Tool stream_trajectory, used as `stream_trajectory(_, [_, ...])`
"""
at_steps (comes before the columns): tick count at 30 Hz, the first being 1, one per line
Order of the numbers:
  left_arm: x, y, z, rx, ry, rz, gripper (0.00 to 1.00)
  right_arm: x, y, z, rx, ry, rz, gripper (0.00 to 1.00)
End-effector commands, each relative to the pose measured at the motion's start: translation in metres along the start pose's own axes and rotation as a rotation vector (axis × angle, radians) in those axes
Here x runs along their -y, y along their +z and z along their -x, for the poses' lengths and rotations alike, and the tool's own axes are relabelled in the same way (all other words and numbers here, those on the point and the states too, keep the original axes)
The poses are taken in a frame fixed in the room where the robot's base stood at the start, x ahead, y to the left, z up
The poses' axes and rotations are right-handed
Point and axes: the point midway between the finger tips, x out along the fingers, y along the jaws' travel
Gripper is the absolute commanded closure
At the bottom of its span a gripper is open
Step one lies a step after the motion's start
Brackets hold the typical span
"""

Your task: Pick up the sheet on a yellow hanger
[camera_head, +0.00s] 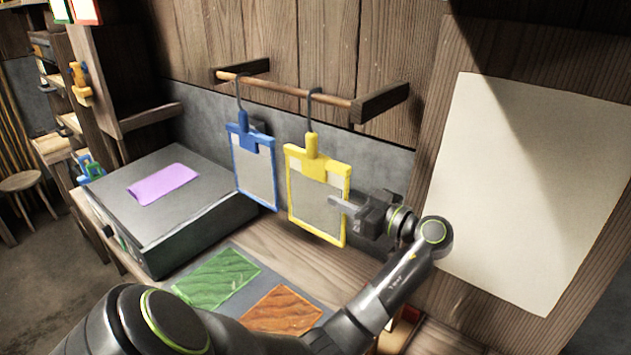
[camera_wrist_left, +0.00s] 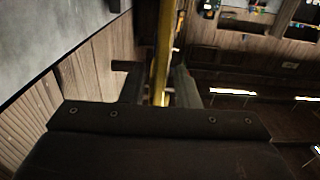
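The yellow hanger (camera_head: 319,172) is a yellow frame around a grey sheet (camera_head: 312,208), hung by a dark hook from the wooden rod. My left gripper (camera_head: 343,203) is at the right edge of this frame, its fingers pointing left. In the left wrist view the yellow frame (camera_wrist_left: 162,50) shows edge-on between the two fingers of my left gripper (camera_wrist_left: 160,85). Gaps show on both sides of it, so the gripper looks open around the edge. My right gripper is not in view.
A blue hanger (camera_head: 252,160) hangs to the left on the same rod (camera_head: 270,88). A grey box (camera_head: 190,217) with a purple sheet (camera_head: 162,184) stands on the bench at left. Green (camera_head: 217,278) and orange (camera_head: 282,312) sheets lie on a grey mat below.

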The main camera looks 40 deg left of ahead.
Motion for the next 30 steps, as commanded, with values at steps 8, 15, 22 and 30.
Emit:
stream_trajectory(8, [0.000, -0.004, -0.035, -0.004, -0.003, -0.003, 0.72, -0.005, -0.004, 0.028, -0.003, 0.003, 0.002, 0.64])
stream_trajectory(15, [0.000, 0.000, -0.047, 0.000, 0.000, -0.001, 0.72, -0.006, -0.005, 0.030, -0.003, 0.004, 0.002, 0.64])
stream_trajectory(22, [0.000, 0.000, -0.047, 0.000, 0.000, -0.001, 0.84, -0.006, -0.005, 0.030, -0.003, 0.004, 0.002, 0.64])
stream_trajectory(30, [0.000, 0.000, -0.047, -0.001, 0.000, 0.000, 1.00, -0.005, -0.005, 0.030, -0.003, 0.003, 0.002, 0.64])
